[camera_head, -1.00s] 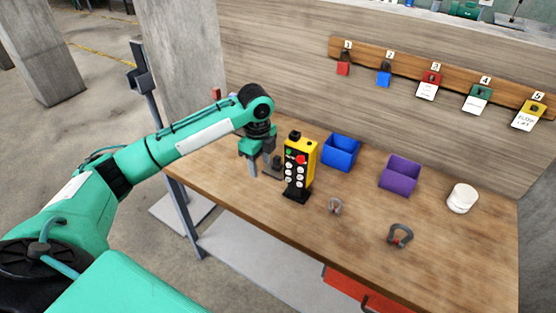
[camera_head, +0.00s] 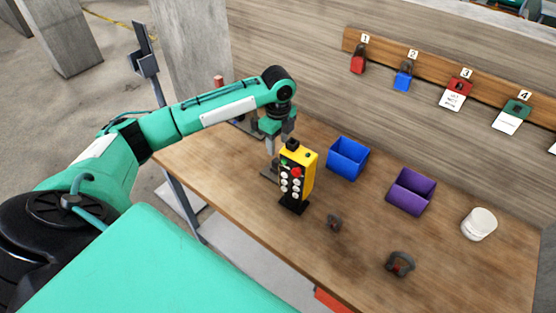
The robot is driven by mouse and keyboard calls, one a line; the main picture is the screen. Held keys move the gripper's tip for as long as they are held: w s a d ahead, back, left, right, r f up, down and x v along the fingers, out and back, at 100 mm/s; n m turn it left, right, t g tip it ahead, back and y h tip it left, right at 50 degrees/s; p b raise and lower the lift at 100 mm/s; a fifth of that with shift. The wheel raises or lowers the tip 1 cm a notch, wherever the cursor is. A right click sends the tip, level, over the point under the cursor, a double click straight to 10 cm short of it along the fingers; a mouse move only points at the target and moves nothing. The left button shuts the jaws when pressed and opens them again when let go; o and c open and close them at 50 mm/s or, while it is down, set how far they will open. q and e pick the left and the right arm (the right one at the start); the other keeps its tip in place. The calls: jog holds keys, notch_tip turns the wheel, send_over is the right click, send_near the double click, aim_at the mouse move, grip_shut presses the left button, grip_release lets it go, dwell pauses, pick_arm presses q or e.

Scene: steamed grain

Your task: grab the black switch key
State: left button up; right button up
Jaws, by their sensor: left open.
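A yellow control pendant (camera_head: 308,172) with a black front, white buttons and a red button stands upright on a black foot on the workbench. A small black knob on its top left, which looks like the black switch key (camera_head: 292,144), sits close to my left gripper. My left gripper (camera_head: 279,145) points down, open, with its fingers just left of and behind the pendant's top. I cannot tell whether a finger touches the knob. My right gripper is not in view.
A blue bin (camera_head: 347,158), a purple bin (camera_head: 411,192) and a white round container (camera_head: 478,224) stand along the back of the workbench (camera_head: 345,258). Two shackles (camera_head: 400,263) lie in front. Padlocks hang on a wooden wall rail (camera_head: 430,70).

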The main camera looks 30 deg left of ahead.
aim_at(276, 160)
pick_arm(q)
notch_tip(276, 160, down, 4)
jog(key=shift+w+p, duration=0.1)
jog(key=shift+p, duration=0.2)
jog(key=shift+w+f, duration=0.1)
jog(key=shift+f, duration=0.15)
jog(key=shift+a+f+p, duration=0.3)
jog(key=shift+f+p, duration=0.45)
jog(key=f, duration=0.1)
jog(key=f+p, duration=0.1)
jog(key=f, duration=0.1)
jog(key=shift+w+a+f, duration=0.1)
jog(key=shift+a+f, duration=0.05)
jog(key=shift+a, duration=0.05)
jog(key=shift+f, duration=0.15)
grip_shut()
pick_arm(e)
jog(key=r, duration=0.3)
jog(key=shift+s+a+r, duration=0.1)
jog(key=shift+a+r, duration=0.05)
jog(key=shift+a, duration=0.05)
